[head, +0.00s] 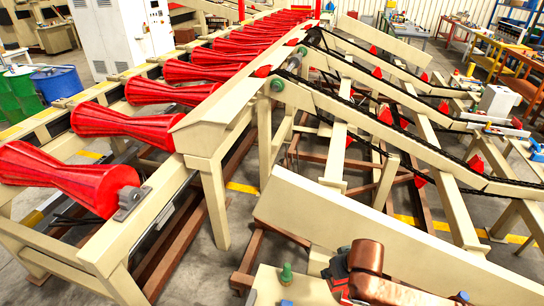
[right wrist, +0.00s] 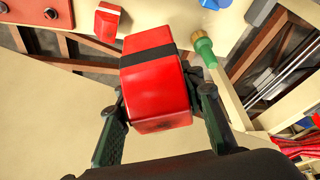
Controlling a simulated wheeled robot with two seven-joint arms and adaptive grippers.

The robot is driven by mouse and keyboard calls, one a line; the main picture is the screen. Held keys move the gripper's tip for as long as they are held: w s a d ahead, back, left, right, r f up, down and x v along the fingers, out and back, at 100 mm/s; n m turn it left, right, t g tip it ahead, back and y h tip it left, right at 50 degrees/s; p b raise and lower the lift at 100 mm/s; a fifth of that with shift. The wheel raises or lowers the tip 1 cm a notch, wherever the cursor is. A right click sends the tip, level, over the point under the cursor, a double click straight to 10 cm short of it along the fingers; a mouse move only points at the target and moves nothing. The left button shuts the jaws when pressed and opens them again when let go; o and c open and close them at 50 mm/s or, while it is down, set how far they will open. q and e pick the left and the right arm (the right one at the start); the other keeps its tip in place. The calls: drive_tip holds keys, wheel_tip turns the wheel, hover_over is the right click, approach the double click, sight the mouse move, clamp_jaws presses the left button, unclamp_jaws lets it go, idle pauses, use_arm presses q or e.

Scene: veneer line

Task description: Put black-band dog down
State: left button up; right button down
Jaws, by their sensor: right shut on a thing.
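The black-band dog (right wrist: 155,88) is a red block with a black band across it. In the right wrist view my right gripper (right wrist: 160,95) is shut on it, with one dark green finger on each side. The block looks tilted in that view. I cannot tell whether it touches a surface beneath. In the head view my copper-brown right wrist (head: 368,268) hides most of the gripper and the block at the bottom edge. My left gripper is not in view.
A green knob (right wrist: 204,48) and another red block (right wrist: 108,22) are close by, on or near a cream surface (head: 265,284). A long cream beam (head: 400,245) stands just behind my wrist. Red rollers (head: 125,122) line the left; chain-carrying beams (head: 350,115) fill the right.

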drive_tip(key=shift+w+d+r+m+h+b, duration=0.2)
drive_tip(key=shift+d+r+m+h, duration=0.1)
drive_tip(key=shift+r+m, duration=0.35)
drive_tip(key=shift+w+d+r+m+h+b, duration=0.15)
drive_tip(key=shift+d+r+m+h, duration=0.1)
drive_tip(key=shift+r+m, duration=0.35)
